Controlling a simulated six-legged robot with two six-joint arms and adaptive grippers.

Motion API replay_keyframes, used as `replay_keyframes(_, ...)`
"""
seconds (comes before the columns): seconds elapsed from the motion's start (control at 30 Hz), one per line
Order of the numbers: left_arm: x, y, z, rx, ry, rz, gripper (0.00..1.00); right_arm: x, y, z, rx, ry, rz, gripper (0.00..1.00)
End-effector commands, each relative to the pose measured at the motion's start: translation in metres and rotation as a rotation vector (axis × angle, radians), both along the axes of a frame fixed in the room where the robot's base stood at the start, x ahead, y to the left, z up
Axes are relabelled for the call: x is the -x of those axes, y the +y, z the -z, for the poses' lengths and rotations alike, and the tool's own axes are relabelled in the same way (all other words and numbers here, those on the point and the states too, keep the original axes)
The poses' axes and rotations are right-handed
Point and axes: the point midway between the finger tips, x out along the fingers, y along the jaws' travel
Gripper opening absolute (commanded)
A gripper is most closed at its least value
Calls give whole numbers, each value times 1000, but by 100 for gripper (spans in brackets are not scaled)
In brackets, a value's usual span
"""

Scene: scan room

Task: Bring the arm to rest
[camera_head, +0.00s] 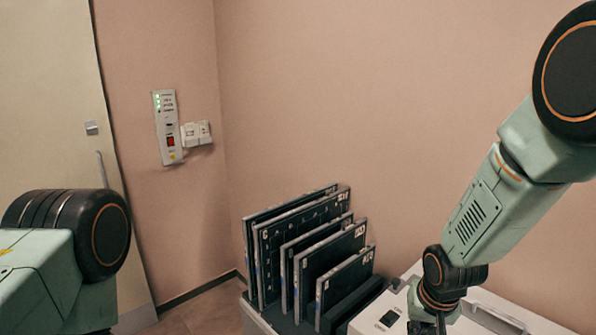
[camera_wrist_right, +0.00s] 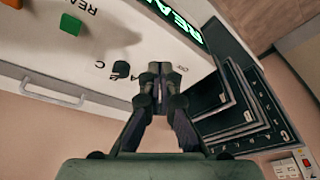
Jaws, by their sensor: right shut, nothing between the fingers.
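My right arm comes in from the right in the head view and reaches down over the white machine top (camera_head: 395,301). My right gripper shows in the right wrist view (camera_wrist_right: 160,78), with its fingers together and nothing between them. It is over the white machine top, near a black knob (camera_wrist_right: 121,69). In the head view its fingertips are cut off by the lower edge. Part of my left arm is at the lower left in the head view; its gripper is out of view.
A rack of dark numbered panels (camera_head: 303,232) stands left of my right arm. A wall unit with a red switch (camera_head: 171,141) hangs beyond. The right wrist view shows a lit green display (camera_wrist_right: 181,18), a green block (camera_wrist_right: 71,25) and a handle (camera_wrist_right: 52,92). The wall is close behind.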

Motion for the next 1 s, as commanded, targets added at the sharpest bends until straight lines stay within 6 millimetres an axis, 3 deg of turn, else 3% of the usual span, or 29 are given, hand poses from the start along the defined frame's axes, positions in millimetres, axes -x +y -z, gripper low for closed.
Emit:
replay_keyframes(0.17, 0, 0, 8, 0, 0, 0, 40, 8, 5, 21, -5, -67, -56, 0)
replay_keyframes(0.37, 0, 0, 41, 0, 0, 0, 40, 48, 10, 89, -6, -96, -120, 0)
replay_keyframes(0.7, 0, 0, 114, 0, 0, 0, 40, 156, 9, 221, 15, -31, -178, 0)
replay_keyframes(1.0, -1, 0, 175, 0, 0, 0, 40, 260, 5, 313, 18, 124, -179, 0)
